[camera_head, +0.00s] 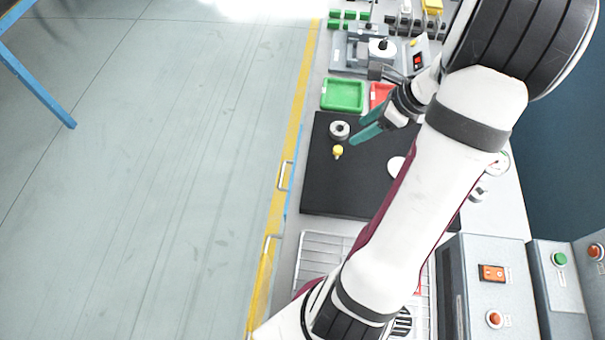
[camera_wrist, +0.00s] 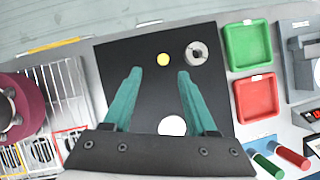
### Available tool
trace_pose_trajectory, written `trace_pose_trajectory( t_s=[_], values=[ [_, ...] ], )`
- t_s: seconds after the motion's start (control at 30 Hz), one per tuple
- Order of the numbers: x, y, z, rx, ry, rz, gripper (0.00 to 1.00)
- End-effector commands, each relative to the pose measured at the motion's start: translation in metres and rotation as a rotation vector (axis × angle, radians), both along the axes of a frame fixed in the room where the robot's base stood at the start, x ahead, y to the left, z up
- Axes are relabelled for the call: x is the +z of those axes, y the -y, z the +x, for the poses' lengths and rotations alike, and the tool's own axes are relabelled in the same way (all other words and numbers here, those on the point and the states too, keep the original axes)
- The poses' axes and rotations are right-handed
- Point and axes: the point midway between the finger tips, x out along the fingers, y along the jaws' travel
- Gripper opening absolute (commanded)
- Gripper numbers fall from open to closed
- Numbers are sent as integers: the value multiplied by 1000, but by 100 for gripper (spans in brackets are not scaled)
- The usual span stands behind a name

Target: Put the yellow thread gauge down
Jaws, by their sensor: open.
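The yellow thread gauge (camera_head: 338,151) is on the black mat (camera_head: 318,190), near the mat's left edge in the head view. It shows as a small yellow knob with a short stub below. In the wrist view the gauge (camera_wrist: 163,59) appears as a yellow disc just beyond the fingertips, in line with the gap between them. My gripper (camera_head: 360,130) has two green fingers, spread open with nothing between the tips. It hangs to the right of the gauge in the head view, apart from it. It also shows in the wrist view (camera_wrist: 159,74).
A metal ring (camera_head: 339,130) lies close to the gauge. A white disc (camera_wrist: 172,125) is on the mat, partly under my arm in the head view. Green (camera_head: 342,95) and red (camera_wrist: 256,98) trays stand beside the mat, and a wire rack (camera_head: 318,250) on its other side.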

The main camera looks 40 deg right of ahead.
Motion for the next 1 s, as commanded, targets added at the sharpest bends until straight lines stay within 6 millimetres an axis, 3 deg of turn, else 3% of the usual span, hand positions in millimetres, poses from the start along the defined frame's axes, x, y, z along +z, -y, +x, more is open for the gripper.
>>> trace_pose_trajectory(
  t_s=[0.07,0.17,0.2,0.23,0.3,0.33,0.43,0.53,1.0],
  values=[
    [20,-42,17,201,9,-50,58],
    [56,-143,23,692,31,-162,58],
    [68,-186,12,925,45,-215,58],
    [75,-216,-1,1100,57,-254,58],
    [85,-267,-39,1474,87,-339,58],
    [86,-281,-56,1611,100,-369,58],
    [85,-303,-98,1947,132,-450,58],
    [83,-308,-116,2090,148,-485,58],
    [83,-308,-117,2101,147,-487,58]
  ],
)
